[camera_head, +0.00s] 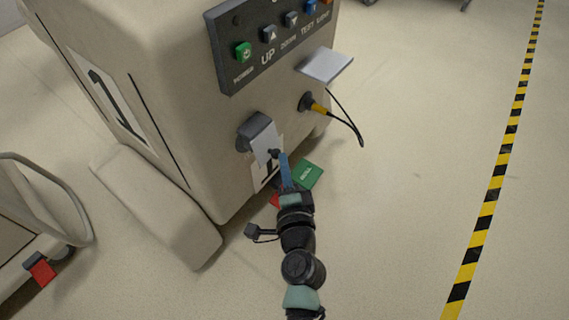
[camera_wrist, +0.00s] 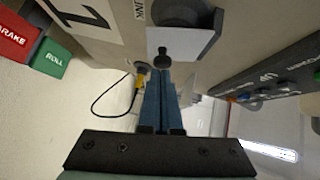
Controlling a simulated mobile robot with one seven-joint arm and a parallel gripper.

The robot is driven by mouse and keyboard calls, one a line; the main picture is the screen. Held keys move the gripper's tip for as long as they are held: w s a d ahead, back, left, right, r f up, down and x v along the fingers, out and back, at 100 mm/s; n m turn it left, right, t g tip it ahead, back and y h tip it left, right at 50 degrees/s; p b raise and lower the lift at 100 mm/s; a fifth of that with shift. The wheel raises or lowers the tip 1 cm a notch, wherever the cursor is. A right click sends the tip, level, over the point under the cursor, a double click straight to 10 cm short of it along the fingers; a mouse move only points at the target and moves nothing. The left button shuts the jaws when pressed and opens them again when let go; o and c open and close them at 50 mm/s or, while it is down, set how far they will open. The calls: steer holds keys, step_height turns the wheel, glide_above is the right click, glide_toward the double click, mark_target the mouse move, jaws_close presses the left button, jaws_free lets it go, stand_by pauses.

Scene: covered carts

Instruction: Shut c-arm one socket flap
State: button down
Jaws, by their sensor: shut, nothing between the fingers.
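The cart marked 1 (camera_head: 180,100) is beige and fills the upper left of the head view. A dark grey socket housing (camera_head: 255,128) sits low on its front. Its light grey flap (camera_head: 265,142) hangs open at an angle below the housing and has a small black knob. In the wrist view the flap (camera_wrist: 192,42) shows next to a dark round socket (camera_wrist: 180,10), with the knob (camera_wrist: 163,60) at its edge. My gripper (camera_head: 282,157) is shut and empty. Its blue fingertips (camera_wrist: 162,73) are at the knob; whether they touch it I cannot tell.
A yellow plug (camera_head: 318,107) with a black cable and a pale plate (camera_head: 327,65) stick out to the right. A green ROLL pedal (camera_head: 307,175) and a red pedal (camera_head: 275,200) lie below. Another cart (camera_head: 25,220) stands left. Floor on the right is clear.

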steer(key=shift+f, duration=0.1)
steer(key=b, duration=0.3)
steer(key=w+a+f+m+t+b, duration=0.1)
steer(key=b, duration=0.2)
steer(key=shift+a+f, duration=0.15)
steer(key=shift+f, duration=0.15)
stand_by(0.3)
